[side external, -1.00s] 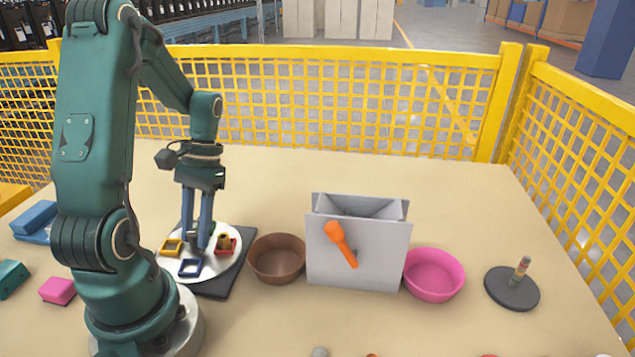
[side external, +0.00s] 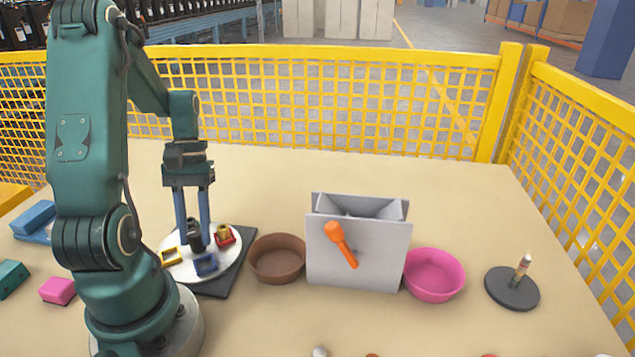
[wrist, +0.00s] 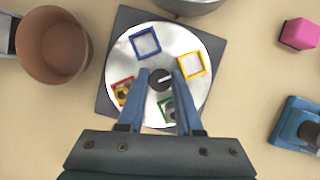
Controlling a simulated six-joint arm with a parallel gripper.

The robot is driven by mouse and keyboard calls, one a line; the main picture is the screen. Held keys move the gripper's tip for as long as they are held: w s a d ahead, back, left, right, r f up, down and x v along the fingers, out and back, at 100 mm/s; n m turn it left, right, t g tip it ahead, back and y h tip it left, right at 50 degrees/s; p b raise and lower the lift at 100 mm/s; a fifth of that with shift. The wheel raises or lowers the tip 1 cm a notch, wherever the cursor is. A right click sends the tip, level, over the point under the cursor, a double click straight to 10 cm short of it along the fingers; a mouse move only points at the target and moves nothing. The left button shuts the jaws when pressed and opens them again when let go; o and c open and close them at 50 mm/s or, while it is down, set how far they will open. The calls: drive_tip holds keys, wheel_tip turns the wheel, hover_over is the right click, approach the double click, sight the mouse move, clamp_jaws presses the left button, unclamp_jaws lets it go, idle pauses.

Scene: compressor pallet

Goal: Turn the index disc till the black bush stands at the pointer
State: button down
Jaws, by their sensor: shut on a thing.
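The pale round index disc (side external: 222,263) lies on a dark square base (side external: 243,248). It carries a blue square frame (wrist: 145,41), a yellow one (wrist: 191,66), a red one (wrist: 122,82) and a green one (wrist: 167,100). The blue and yellow frames look empty; a brass-coloured bush (side external: 224,231) stands in the red one. A dark piece shows in the green frame, partly hidden by a finger, and I cannot tell whether it is the black bush. My gripper (side external: 194,230) is shut on the dark centre knob (wrist: 159,79).
Right of the disc in the side view stand a brown bowl (side external: 277,260), a grey box (side external: 370,262) with an orange handle (side external: 340,244), a pink bowl (side external: 435,275) and a dark round stand (side external: 510,290). A pink block (side external: 57,290) lies at the left. Yellow mesh fencing encloses the table.

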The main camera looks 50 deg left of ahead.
sight(195, 231)
drive_tip(key=shift+n+h, duration=0.3)
drive_tip(key=shift+n, duration=0.5)
drive_tip(key=c, duration=0.6)
unclamp_jaws()
drive_tip(key=shift+t, duration=0.3)
drive_tip(key=v, duration=0.4)
drive_tip(key=shift+w+a+r, duration=0.1)
drive_tip(key=shift+a+r, duration=0.1)
drive_tip(key=shift+r, duration=0.35)
